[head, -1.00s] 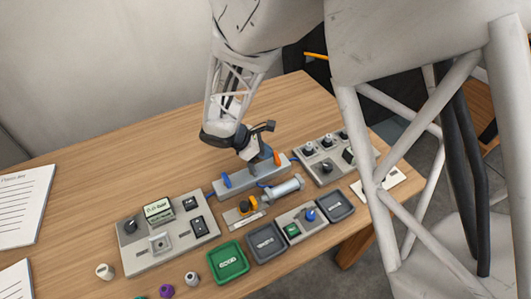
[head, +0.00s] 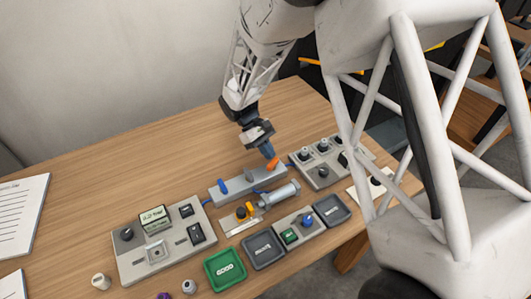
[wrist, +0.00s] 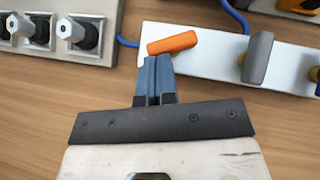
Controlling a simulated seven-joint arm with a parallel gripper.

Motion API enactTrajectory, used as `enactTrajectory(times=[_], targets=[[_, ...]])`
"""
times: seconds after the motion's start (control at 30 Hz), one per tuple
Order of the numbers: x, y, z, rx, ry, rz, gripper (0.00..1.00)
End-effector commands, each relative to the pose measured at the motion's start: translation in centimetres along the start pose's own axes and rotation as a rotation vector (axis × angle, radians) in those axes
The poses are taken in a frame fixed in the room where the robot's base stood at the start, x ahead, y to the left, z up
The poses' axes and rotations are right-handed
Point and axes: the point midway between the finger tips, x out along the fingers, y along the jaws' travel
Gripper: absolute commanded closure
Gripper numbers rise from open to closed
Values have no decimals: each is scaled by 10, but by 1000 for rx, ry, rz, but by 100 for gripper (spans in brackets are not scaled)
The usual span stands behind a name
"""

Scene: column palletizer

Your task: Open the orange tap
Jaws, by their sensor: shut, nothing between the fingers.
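The orange tap (head: 273,163) is at the right end of a grey manifold bar (head: 234,190). In the wrist view its orange lever (wrist: 172,43) lies nearly along the bar, slightly slanted. My gripper (head: 267,151) is shut and empty, pointing down beside the orange tap. In the wrist view its blue fingertips (wrist: 154,62) are together at the lever's near side, by its left half. I cannot tell whether they touch it. A grey tap (wrist: 257,57) on the same bar has its lever across the bar. A blue tap (head: 222,187) is at the bar's left end.
A panel with dark knobs (head: 323,146) stands close to the right of the bar. A metal cylinder (head: 280,195) lies in front of it. A control box (head: 160,240) and green tray (head: 225,268) are nearer. The table behind the bar is clear.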

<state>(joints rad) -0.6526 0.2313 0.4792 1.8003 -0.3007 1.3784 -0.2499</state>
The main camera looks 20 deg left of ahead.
Motion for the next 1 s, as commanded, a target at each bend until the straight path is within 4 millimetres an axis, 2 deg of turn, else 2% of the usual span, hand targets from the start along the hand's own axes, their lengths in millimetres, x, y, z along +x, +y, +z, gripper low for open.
enactTrajectory(times=[0.2, 0.63, 1.0], targets=[[2, 6, 2, 117, -1, -117, 100], [4, 2, 4, 110, -1, -110, 100], [14, -6, 10, 108, -7, -111, 100]])
